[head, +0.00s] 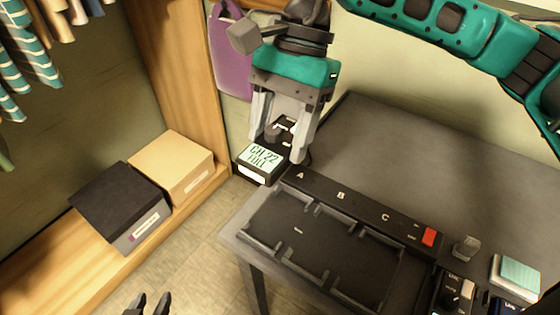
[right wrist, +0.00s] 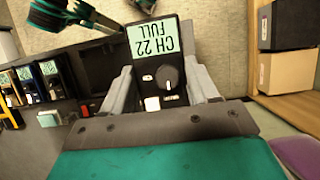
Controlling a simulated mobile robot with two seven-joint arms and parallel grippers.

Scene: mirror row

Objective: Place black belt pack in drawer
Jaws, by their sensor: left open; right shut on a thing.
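The black belt pack (head: 257,165) has a pale screen reading "CH 22 FULL". It also shows in the right wrist view (right wrist: 168,62), with a round knob below the screen. I cannot make out a drawer in these views.
A dark table (head: 400,150) carries a black tray (head: 298,231) with slots marked A, B and C, empty where visible. More packs (head: 456,293) and a note pad (head: 515,278) are at lower right. A black box (head: 115,205) and a tan box (head: 175,165) sit on a wooden shelf.

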